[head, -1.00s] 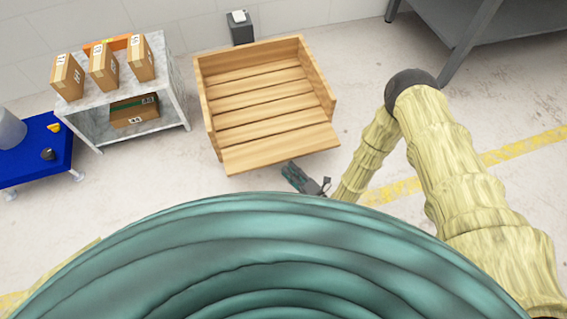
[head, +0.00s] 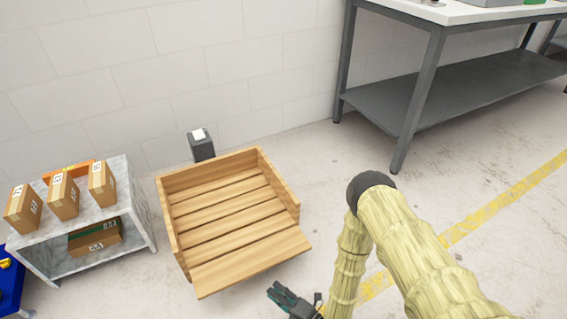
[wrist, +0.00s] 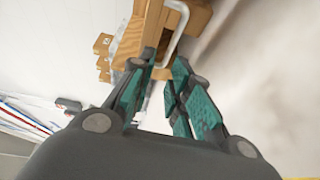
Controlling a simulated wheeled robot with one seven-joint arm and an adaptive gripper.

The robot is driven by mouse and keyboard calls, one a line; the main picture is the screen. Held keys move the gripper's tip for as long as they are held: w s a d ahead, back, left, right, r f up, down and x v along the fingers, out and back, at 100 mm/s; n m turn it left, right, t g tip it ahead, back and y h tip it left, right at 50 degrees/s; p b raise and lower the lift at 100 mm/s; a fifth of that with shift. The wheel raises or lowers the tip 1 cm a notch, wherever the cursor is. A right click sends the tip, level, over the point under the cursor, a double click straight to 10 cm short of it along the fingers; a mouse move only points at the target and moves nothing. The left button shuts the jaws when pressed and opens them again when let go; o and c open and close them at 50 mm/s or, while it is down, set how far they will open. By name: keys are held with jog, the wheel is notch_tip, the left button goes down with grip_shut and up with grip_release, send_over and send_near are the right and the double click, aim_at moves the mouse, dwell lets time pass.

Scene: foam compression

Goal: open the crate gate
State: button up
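The wooden crate (head: 230,208) stands on the floor in the middle of the head view. Its front gate (head: 250,262) is folded down and slopes outward; the slatted inside shows and looks empty. My gripper (head: 272,288) is just in front of the gate, apart from it, low in the head view. A pale metal handle (wrist: 179,31) on the crate's wood (wrist: 146,28) shows just beyond the fingertips.
A grey shelf (head: 140,205) with several cardboard boxes stands left of the crate. A small dark box (head: 202,150) is behind the crate by the wall. A grey workbench (head: 410,88) stands at the back right. Floor between crate and bench is clear.

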jog(key=d+m+h, duration=0.1)
jog(key=d+m, duration=0.1)
jog(key=s+d+f+m+g+h, duration=0.1)
jog(key=d+m+h, duration=0.1)
jog(key=d+m, duration=0.1)
jog(key=d+m+g+h, duration=0.1)
jog(key=d+m+h, duration=0.1)
jog(key=m, duration=0.1)
jog(key=shift+s+d+f, duration=0.2)
jog(key=shift+d+f, duration=0.05)
jog(key=shift+d, duration=0.05)
jog(key=s+d+r+m+g+h+p, duration=0.1)
jog(key=s+d+r+m+g+h, duration=0.35)
jog(key=s+d+m, duration=0.6)
jog(key=s+d+r+m+g+h, duration=0.4)
jog(key=s+d+r+m, duration=0.2)
jog(key=s+d+m, duration=0.4)
notch_tip(320, 180, up, 37)
jog(key=a+p, duration=0.1)
jog(key=p, duration=3.6)
jog(key=shift+w+a+p, duration=0.25)
jog(key=shift+a+p, duration=0.05)
jog(key=shift+p, duration=0.05)
jog(key=shift+f, duration=0.15)
